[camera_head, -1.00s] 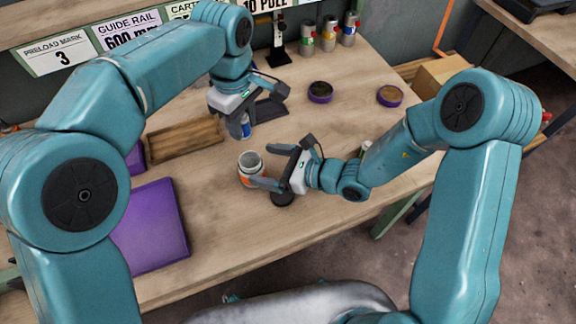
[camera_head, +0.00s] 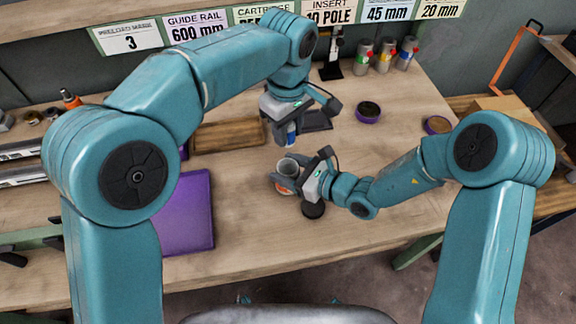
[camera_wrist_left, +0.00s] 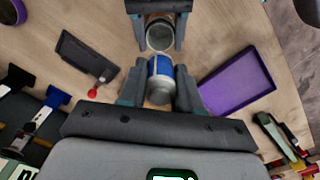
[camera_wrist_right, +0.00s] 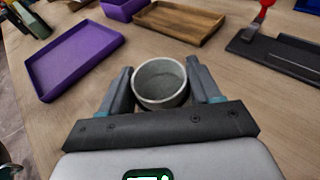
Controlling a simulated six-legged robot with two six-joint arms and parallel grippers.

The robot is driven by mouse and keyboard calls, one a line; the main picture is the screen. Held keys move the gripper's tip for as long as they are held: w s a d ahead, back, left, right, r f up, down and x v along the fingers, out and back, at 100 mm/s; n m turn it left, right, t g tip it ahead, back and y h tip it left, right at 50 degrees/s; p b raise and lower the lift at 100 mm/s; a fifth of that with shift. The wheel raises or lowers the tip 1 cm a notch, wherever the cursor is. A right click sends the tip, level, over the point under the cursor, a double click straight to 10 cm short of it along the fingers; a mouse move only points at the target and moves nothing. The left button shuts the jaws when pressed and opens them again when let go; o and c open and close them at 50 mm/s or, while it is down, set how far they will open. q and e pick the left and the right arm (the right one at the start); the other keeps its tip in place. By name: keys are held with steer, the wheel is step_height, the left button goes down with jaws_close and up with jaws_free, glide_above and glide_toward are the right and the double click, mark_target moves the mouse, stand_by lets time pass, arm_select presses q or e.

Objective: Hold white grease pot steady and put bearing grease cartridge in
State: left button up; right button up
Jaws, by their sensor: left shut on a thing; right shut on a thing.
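The white grease pot (camera_head: 287,167) stands on the table with its open mouth up. In the right wrist view the pot (camera_wrist_right: 161,82) sits between the fingers of my right gripper (camera_wrist_right: 163,88), which is shut on it. The pot looks empty inside. My left gripper (camera_head: 287,130) is shut on the bearing grease cartridge (camera_head: 291,134), a blue and white cylinder. In the left wrist view the cartridge (camera_wrist_left: 160,80) is between the fingers, apart from the pot (camera_wrist_left: 160,35). In the head view it is held above and just behind the pot.
A purple tray (camera_head: 187,213) lies to the left and a wooden tray (camera_head: 226,137) behind it.

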mark_target(288, 142)
arm_select(q)
step_height(288, 142, down, 4)
steer(key=m, duration=0.3)
steer(key=shift+r, duration=0.15)
arm_select(e)
steer(key=shift+s, duration=0.1)
steer(key=shift+f, duration=0.1)
arm_select(q)
step_height(288, 142, down, 6)
stand_by(0.4)
steer(key=o, duration=1.1)
step_height(288, 142, up, 12)
steer(key=shift+s+r, duration=0.1)
arm_select(e)
steer(key=shift+s+f, duration=0.1)
